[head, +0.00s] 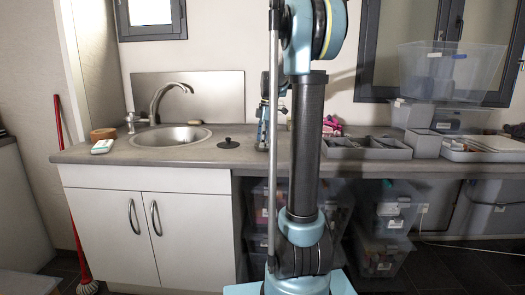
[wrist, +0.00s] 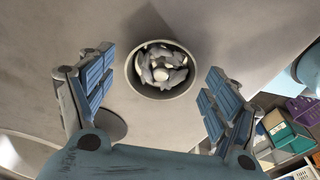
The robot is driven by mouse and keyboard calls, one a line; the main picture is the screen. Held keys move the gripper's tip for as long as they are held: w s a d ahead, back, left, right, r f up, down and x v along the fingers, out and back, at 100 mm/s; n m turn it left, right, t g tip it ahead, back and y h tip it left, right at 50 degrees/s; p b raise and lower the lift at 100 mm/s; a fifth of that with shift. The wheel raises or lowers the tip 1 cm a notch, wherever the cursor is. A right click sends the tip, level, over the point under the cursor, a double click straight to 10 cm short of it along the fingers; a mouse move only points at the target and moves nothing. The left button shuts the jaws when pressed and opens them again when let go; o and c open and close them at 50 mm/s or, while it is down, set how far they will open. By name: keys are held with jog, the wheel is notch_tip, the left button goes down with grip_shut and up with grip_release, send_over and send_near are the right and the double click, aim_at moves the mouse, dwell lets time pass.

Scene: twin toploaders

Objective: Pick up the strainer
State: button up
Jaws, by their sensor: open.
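In the wrist view a round, open, grey cup-like piece (wrist: 163,92) lies on the worktop, with pale metallic shapes and a white centre inside; it looks like the strainer. My gripper (wrist: 162,78) is open, its blue-padded fingers apart on either side of the piece in the picture and not touching it. In the head view my gripper (head: 265,138) is low over the worktop, partly hidden by my arm, and I cannot make out the cup-like piece there. A flat dark disc with a knob (head: 228,143) lies left of my gripper; a disc also shows in the wrist view (wrist: 110,123).
The sink (head: 172,136) with its tap (head: 165,95) is to the left on the grey worktop (head: 215,160). Grey trays (head: 365,148) and pink things (head: 331,126) are to the right. Worktop between sink and disc is clear.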

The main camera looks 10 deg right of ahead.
jog(key=shift+f, duration=0.5)
jog(key=c, duration=0.9)
jog(key=shift+o, duration=0.2)
jog(key=shift+r, duration=0.15)
